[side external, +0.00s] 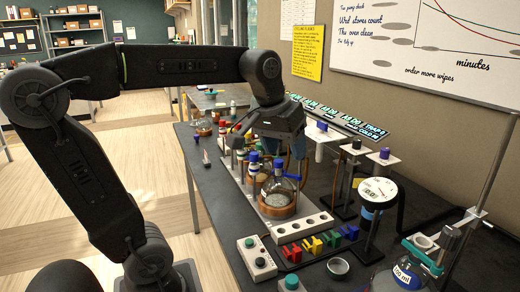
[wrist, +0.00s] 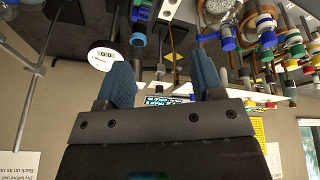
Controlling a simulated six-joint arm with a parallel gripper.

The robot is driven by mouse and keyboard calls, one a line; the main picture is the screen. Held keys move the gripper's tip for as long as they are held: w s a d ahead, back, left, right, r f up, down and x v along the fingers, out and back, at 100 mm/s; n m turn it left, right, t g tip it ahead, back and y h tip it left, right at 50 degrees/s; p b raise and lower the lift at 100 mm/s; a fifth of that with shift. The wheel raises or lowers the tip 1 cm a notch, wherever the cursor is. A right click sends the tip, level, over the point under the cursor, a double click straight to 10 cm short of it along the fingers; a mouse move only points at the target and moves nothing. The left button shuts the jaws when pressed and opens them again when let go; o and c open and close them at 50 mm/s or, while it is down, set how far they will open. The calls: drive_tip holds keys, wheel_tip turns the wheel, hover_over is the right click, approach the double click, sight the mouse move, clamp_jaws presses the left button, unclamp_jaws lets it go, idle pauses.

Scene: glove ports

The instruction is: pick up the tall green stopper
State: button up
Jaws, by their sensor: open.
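My gripper (wrist: 163,62) is open, with its two blue fingers apart and nothing between them in the wrist view. In the side external view my gripper (side external: 282,150) hangs over the bench, above and behind the round flask (side external: 281,190). Several coloured stoppers stand around the flasks, partly hidden by my gripper. In the wrist view a green-banded piece (wrist: 268,39) shows at the upper right, outside the fingers, among blue, white and yellow pieces. I cannot tell for sure which one is the tall green stopper.
A white rack with holes (side external: 303,229) runs along the bench. A dial gauge (side external: 377,192) stands on the right. Red, yellow, green and blue clips (side external: 325,241), a control box (side external: 257,258) and a small bowl (side external: 338,267) lie in front. Labelled stands line the wall.

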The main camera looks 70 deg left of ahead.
drive_tip(key=w+a+r+n+g, duration=0.1)
drive_tip(key=w+a+r+n, duration=0.25)
drive_tip(key=w+a, duration=0.3)
drive_tip(key=n+g+h, duration=0.1)
drive_tip(key=n+g, duration=0.2)
drive_tip(key=n, duration=0.8)
hover_over(260, 150)
drive_tip(key=a, duration=0.2)
wheel_tip(260, 150, down, 4)
drive_tip(key=f, duration=1.2)
drive_tip(key=shift+w+d+f, duration=0.3)
drive_tip(key=shift+d+f, duration=0.05)
drive_tip(key=shift+c, duration=0.2)
drive_tip(key=c, duration=0.9)
drive_tip(key=shift+r, duration=0.15)
drive_tip(key=shift+c, duration=0.2)
